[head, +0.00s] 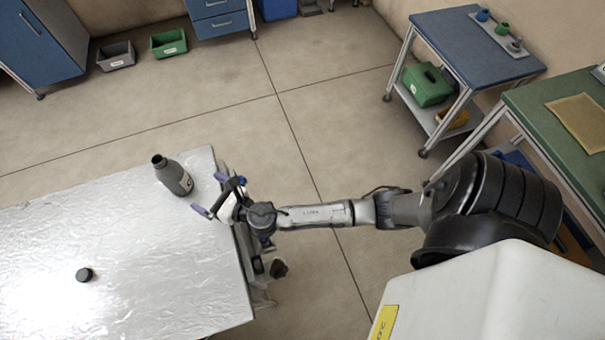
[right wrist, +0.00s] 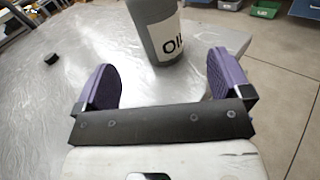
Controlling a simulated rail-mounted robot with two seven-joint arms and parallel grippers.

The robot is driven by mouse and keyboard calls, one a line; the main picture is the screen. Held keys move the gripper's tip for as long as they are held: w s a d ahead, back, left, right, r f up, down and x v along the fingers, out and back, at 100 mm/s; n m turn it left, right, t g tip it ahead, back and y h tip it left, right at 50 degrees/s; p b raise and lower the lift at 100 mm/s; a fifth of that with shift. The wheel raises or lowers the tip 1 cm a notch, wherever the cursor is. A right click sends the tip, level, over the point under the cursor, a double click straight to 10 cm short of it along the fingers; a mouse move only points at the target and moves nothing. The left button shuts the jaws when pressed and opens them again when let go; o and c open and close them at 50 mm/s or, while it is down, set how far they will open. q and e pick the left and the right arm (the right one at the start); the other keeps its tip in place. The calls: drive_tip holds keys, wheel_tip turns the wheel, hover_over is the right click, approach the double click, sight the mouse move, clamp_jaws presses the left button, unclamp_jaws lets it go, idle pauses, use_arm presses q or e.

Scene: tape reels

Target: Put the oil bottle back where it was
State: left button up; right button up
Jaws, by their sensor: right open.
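The oil bottle (head: 174,177) is dark grey with a white label and stands near the far right corner of the silvery table (head: 150,270). In the right wrist view the bottle (right wrist: 156,30) shows the letters "OIL" in part, and its top is cut off. My right gripper (head: 218,198) is open beside the bottle, at the table's right edge. Its purple finger pads also show in the right wrist view (right wrist: 165,82), with the bottle just beyond and between them, apart from both. My left gripper is not in view.
A small black cap (head: 84,274) lies on the table, left of the bottle. A blue-topped trolley (head: 465,50) with a green box (head: 427,86) stands at the back right, near a green-topped table (head: 560,115). Grey and green bins (head: 168,43) sit on the floor at the back. The tabletop is mostly bare.

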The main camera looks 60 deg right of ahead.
drive_tip(key=s+d+f+m+g+h, duration=0.2)
drive_tip(key=s+m+g, duration=0.2)
drive_tip(key=s+m, duration=0.55)
drive_tip(key=s+d+f+m+g+h, duration=0.2)
drive_tip(key=s+d+m+g, duration=0.3)
drive_tip(key=m, duration=0.8)
drive_tip(key=s+a+m+g+y, duration=0.2)
drive_tip(key=s+m, duration=0.3)
drive_tip(key=s, duration=0.2)
drive_tip(key=s+a+m+g+y, duration=0.2)
drive_tip(key=s+m, duration=0.3)
drive_tip(key=s, duration=0.3)
drive_tip(key=shift+s+a+r+m+g, duration=0.25)
drive_tip(key=shift+r+m+g, duration=0.1)
drive_tip(key=shift+g, duration=0.25)
